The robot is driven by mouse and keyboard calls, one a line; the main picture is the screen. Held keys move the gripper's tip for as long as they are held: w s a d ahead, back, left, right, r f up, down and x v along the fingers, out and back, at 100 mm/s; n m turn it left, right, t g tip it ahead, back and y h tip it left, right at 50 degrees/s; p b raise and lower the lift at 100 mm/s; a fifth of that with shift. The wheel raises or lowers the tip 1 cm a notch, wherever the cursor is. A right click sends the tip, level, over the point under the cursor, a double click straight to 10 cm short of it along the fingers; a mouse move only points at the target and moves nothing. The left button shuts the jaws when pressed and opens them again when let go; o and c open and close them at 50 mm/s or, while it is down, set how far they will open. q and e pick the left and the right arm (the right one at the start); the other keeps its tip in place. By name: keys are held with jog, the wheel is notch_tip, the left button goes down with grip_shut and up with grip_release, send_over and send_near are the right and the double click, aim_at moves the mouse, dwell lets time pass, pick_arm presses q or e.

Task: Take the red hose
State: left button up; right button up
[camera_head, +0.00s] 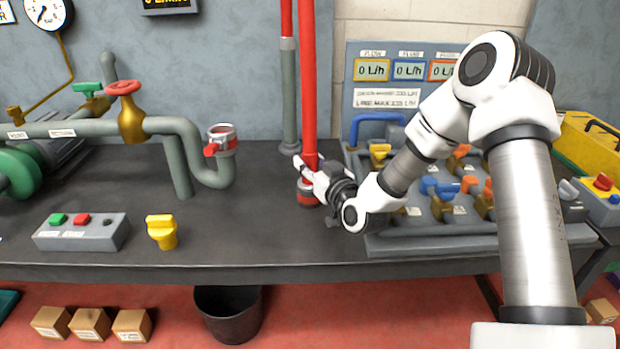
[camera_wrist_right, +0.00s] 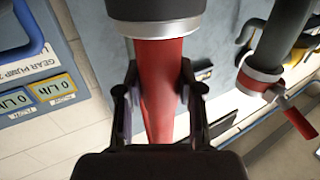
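The red hose (camera_head: 308,75) hangs straight down from above at the middle of the head view. Its lower end has a grey and red coupling (camera_head: 308,192) close above the table. My right gripper (camera_head: 303,166) is at the hose just above this coupling. In the wrist view the hose (camera_wrist_right: 160,85) runs between the two fingers of the right gripper (camera_wrist_right: 160,68), one on each side. The fingertips look very close to the hose, but I cannot tell whether they press on it. My left gripper is not in view.
A grey pipe with an open clamp end and red lever (camera_head: 220,140) stands left of the hose. A yellow knob (camera_head: 161,231) and a button box (camera_head: 82,232) are on the dark table (camera_head: 240,235). A valve panel (camera_head: 440,225) lies right. A bin (camera_head: 229,312) stands below.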

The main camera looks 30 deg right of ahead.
grip_shut()
